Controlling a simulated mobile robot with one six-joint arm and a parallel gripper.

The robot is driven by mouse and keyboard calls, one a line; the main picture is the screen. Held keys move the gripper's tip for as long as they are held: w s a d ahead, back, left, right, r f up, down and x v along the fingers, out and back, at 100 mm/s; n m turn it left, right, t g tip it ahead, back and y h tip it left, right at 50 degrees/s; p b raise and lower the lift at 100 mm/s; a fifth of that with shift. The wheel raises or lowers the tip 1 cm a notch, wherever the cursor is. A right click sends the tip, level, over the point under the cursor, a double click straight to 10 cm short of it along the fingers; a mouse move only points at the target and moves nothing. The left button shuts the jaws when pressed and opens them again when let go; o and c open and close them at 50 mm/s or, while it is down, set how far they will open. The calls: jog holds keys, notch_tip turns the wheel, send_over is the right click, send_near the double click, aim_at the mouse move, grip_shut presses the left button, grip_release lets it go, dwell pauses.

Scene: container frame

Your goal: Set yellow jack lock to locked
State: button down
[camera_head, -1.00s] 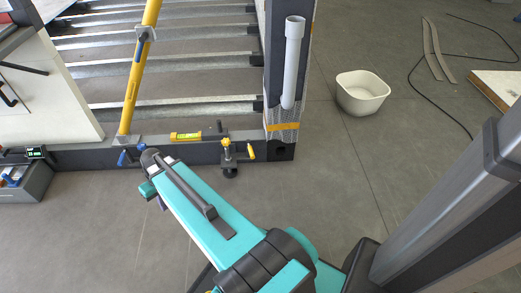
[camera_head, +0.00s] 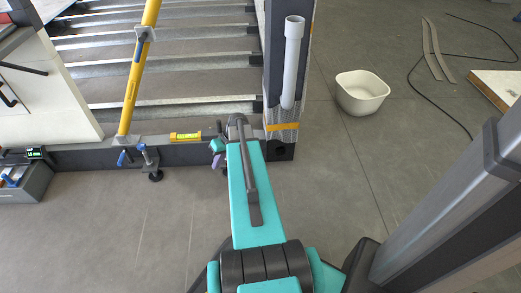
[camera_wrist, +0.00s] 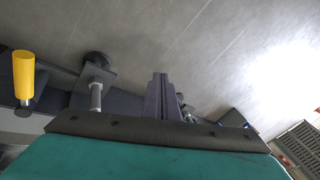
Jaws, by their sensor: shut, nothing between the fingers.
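The yellow lock handle (camera_wrist: 24,78) shows as a thick yellow grip at the left of the wrist view. To its right is the jack's round foot and plate (camera_wrist: 98,65) with a metal rod (camera_wrist: 96,97). My gripper (camera_wrist: 162,85) is shut and empty, its dark purple fingers right of the rod and apart from the yellow handle. In the head view my gripper (camera_head: 218,160) is at the frame's lower beam, and my arm hides the yellow jack and its handle. The lock's state cannot be told.
A jack with a blue handle (camera_head: 124,158) stands to the left on the lower beam. A yellow spirit level (camera_head: 186,136) lies on the beam between. A yellow brace (camera_head: 135,80) rises at left. A white pipe (camera_head: 291,65) and a white tub (camera_head: 361,93) are at right.

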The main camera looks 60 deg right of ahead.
jog(key=s+d, duration=0.3)
jog(key=d, duration=0.1)
jog(key=s+d+r+m+t, duration=0.1)
jog(key=s+d, duration=0.2)
jog(key=d, duration=0.2)
jog(key=s+d+t, duration=0.1)
jog(key=s+d, duration=0.2)
jog(key=d, duration=0.2)
jog(key=shift+s+r+m+h, duration=0.15)
jog(key=shift+s+m+h, duration=0.15)
jog(key=shift+h, duration=0.1)
jog(key=s+d+r+m+t+h, duration=0.1)
jog(key=s+d+t, duration=0.1)
jog(key=s+d, duration=0.6)
jog(key=shift+s+d+r, duration=0.15)
jog(key=shift+s+r, duration=0.05)
jog(key=shift+s, duration=0.5)
jog(key=shift+w+f, duration=0.1)
jog(key=w+a+f+b, duration=0.3)
jog(key=w+f+b, duration=0.2)
jog(key=w, duration=0.4)
jog(key=shift+a+f+b, duration=0.3)
jog(key=shift+f+b, duration=0.05)
jog(key=shift+f, duration=0.5)
jog(key=shift+s+h, duration=0.1)
jog(key=shift+h, duration=0.2)
